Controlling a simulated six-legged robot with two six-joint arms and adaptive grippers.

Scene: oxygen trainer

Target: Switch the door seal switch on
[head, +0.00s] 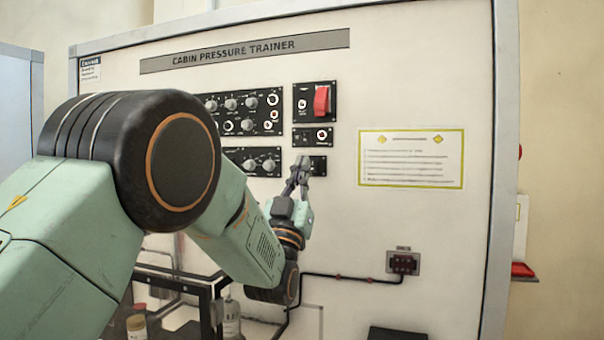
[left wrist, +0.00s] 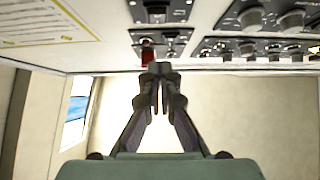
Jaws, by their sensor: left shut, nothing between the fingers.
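The labels are too small to read, so I cannot tell for sure which control is the door seal switch. My left gripper (head: 301,163) is shut and empty, its fingertips in front of the lowest small black panel (head: 319,165) and covering its left part. Whether the fingers touch the board is unclear. My right gripper is not in view.
Knob panels (head: 244,112) lie to the left. A notice (head: 411,158) and a socket with a cable (head: 403,262) are on the right. My left arm covers much of the lower left.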

